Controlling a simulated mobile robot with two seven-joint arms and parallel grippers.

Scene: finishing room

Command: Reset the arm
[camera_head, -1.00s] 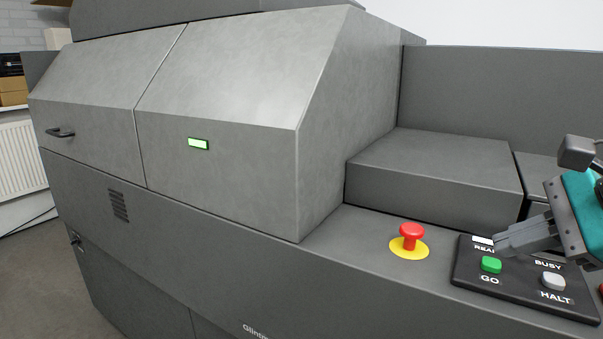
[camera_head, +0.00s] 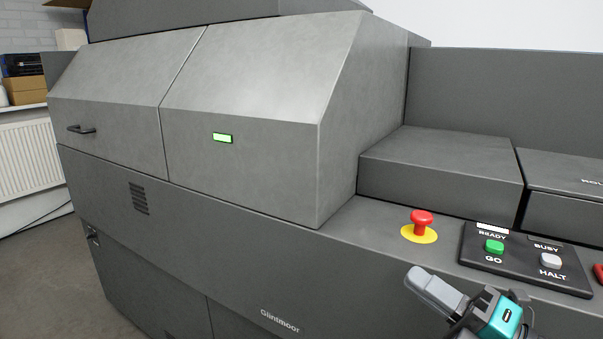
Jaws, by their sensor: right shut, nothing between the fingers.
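My right gripper (camera_head: 436,290) is at the lower right of the head view, with grey fingers and a teal body. It is shut and empty, its fingers pointing up and left. It appears in front of the machine's front panel, below the control panel (camera_head: 483,262) and apart from it. The control panel carries a green GO button (camera_head: 494,246) and a pale HALT button (camera_head: 551,260). A lit white READY lamp (camera_head: 492,229) sits above GO; the BUSY lamp is dark. My left gripper is not in view.
The large grey machine (camera_head: 240,190) fills most of the view. A red mushroom button (camera_head: 421,221) on a yellow disc stands left of the control panel. A small lit green display (camera_head: 222,138) is on its cover. Open floor (camera_head: 45,270) and a radiator (camera_head: 30,160) show at left.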

